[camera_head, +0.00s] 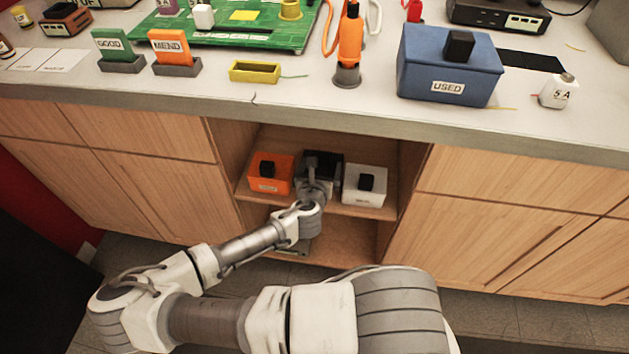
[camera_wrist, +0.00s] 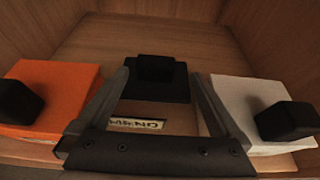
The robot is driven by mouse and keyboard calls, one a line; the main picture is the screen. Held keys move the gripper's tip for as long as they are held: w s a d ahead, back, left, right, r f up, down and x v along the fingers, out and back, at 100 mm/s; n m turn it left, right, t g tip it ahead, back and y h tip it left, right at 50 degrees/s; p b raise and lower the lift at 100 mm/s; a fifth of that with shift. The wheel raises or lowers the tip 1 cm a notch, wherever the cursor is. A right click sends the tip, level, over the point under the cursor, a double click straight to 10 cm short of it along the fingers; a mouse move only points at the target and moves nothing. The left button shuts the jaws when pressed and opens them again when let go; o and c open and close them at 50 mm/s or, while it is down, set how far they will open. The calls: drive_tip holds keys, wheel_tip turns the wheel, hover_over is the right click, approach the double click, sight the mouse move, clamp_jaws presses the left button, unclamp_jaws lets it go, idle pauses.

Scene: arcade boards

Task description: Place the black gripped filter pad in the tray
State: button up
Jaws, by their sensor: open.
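The black filter pad (camera_wrist: 140,91) has a raised black block grip (camera_wrist: 156,68) on top. It sits on a cupboard shelf between an orange and a white block, and in the head view the pad (camera_head: 323,160) is partly hidden by my wrist. My gripper (camera_wrist: 158,76) is open, with its fingertips near the pad's left and right sides. I cannot tell whether they touch it. A small yellow open-topped tray (camera_head: 254,73) stands on the counter above, near its front edge. My gripper (camera_head: 314,183) is inside the cupboard opening, below the counter.
The orange block (camera_wrist: 58,78) and white block (camera_wrist: 245,98), each with a black grip, stand close on both sides. A label (camera_wrist: 136,124) lies before the pad. The counter edge (camera_head: 300,118) overhangs the opening. A blue USED box (camera_head: 420,70) stands on the counter.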

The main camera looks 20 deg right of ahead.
drive_tip(key=shift+p+v, duration=2.7)
drive_tip(key=shift+v, duration=3.25)
drive_tip(key=s+a+f+m+g, duration=0.5)
drive_tip(key=s+m+g, duration=0.35)
drive_tip(key=m, duration=0.25)
drive_tip(key=a+r+m+g+y, duration=0.2)
drive_tip(key=a+r+m+y, duration=0.3)
drive_tip(key=a+r+m, duration=0.3)
drive_tip(key=w+r+m+t+y, duration=0.25)
drive_tip(key=r+m+y, duration=0.2)
drive_tip(key=r, duration=1.25)
drive_tip(key=s+d+r+m+t+h, duration=0.1)
drive_tip(key=s+d+r+m, duration=0.2)
drive_tip(key=r, duration=0.4)
drive_tip(key=s+d+r+m+t+h, duration=0.1)
drive_tip(key=s+d+r+m, duration=0.2)
drive_tip(key=r, duration=0.5)
wheel_tip(320, 180, up, 18)
drive_tip(key=p, duration=1.8)
drive_tip(key=shift+w+d, duration=0.25)
drive_tip(key=shift+d, duration=0.2)
